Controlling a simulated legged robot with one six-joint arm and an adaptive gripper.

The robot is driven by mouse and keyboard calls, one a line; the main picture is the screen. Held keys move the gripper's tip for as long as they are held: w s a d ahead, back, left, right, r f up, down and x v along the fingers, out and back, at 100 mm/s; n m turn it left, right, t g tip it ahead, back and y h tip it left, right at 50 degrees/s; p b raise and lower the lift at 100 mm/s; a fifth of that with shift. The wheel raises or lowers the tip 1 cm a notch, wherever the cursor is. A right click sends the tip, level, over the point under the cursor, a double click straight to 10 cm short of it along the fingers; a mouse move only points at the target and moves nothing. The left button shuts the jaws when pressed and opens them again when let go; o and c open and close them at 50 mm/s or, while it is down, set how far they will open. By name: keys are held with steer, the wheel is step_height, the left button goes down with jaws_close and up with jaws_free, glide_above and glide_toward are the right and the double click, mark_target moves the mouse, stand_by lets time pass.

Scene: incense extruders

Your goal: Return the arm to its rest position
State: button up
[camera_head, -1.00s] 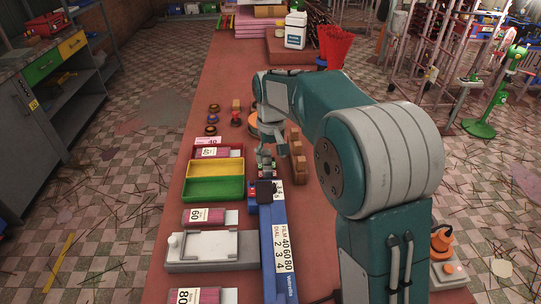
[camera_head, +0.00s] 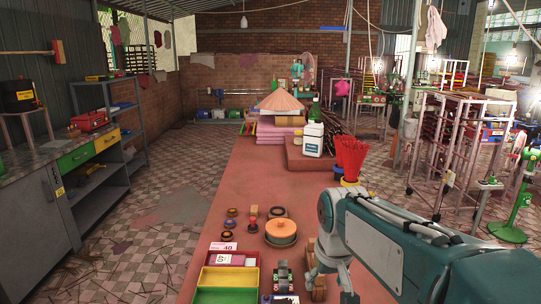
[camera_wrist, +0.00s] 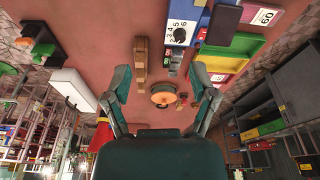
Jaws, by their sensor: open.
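My arm (camera_head: 400,235) reaches in from the lower right of the head view, over the red-brown bench (camera_head: 268,180). My gripper shows in the wrist view (camera_wrist: 163,90) with its two teal fingers spread wide and nothing between them. In the head view its lower part is partly cut off by the frame edge, above the bench's right side.
A yellow and green tray (camera_head: 227,277) lies at the front left. Wooden blocks (camera_head: 317,283) stand beside my gripper.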

steer(key=s+d+t, duration=0.1)
steer(key=s+d, duration=0.1)
steer(key=s, duration=0.6)
steer(key=s+d+f+m+t, duration=0.1)
steer(key=s+d+t, duration=0.1)
steer(key=s, duration=0.6)
steer(key=shift+s+d+f+m, duration=0.15)
steer(key=shift+s+d+m, duration=0.15)
steer(key=shift+s, duration=0.1)
